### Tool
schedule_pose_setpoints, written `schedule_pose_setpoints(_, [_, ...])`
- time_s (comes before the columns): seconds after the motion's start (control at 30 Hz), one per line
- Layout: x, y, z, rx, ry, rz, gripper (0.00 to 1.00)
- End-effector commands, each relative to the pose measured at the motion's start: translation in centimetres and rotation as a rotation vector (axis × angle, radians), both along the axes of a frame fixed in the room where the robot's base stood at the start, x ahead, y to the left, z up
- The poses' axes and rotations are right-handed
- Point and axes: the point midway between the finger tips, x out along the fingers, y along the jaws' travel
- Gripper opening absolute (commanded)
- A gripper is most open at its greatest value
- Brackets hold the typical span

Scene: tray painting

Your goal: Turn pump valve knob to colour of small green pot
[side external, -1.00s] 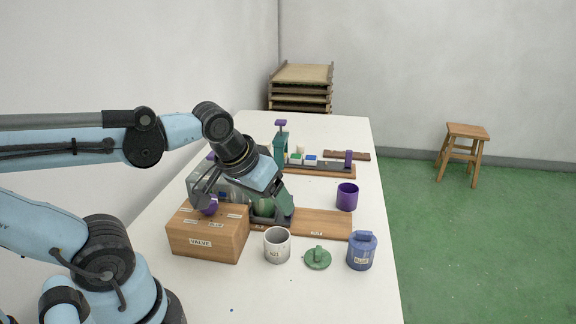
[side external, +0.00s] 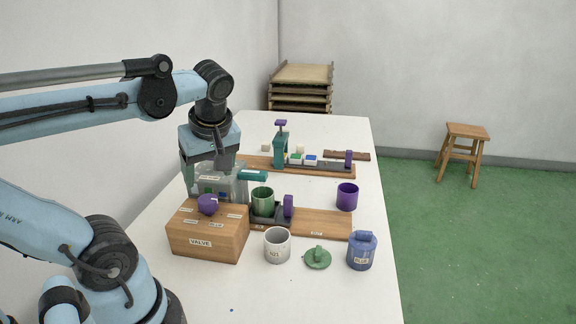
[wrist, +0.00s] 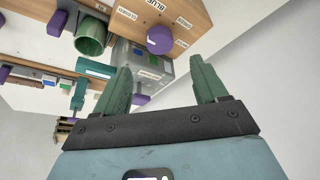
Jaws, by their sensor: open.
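The purple valve knob (side external: 208,205) sits on top of the wooden box marked VALVE (side external: 200,245). In the wrist view the knob (wrist: 160,40) lies just beyond my fingertips, with several white labels around it. Which label the knob points at I cannot tell. My gripper (side external: 207,172) is open and empty, above and behind the knob, apart from it. The green pot (side external: 262,201) stands upright and open on the dark carriage of a wooden board; it also shows in the wrist view (wrist: 90,38).
A clear tank (side external: 225,185) stands behind the valve box, below my gripper. A pale pot (side external: 277,245), a green lid (side external: 317,259), a lidded blue pot (side external: 361,252) and a purple pot (side external: 347,197) stand to the right. A teal press (side external: 281,148) is farther back.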

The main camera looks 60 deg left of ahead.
Motion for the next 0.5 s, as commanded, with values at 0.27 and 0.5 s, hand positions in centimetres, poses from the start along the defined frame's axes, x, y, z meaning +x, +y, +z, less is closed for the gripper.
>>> schedule_pose_setpoints(0.27, [0.0, 1.6, -3.8, 0.000, -0.001, 0.001, 0.72])
schedule_pose_setpoints(0.5, [0.0, 2.6, -6.3, 0.000, -0.001, -0.001, 0.72])
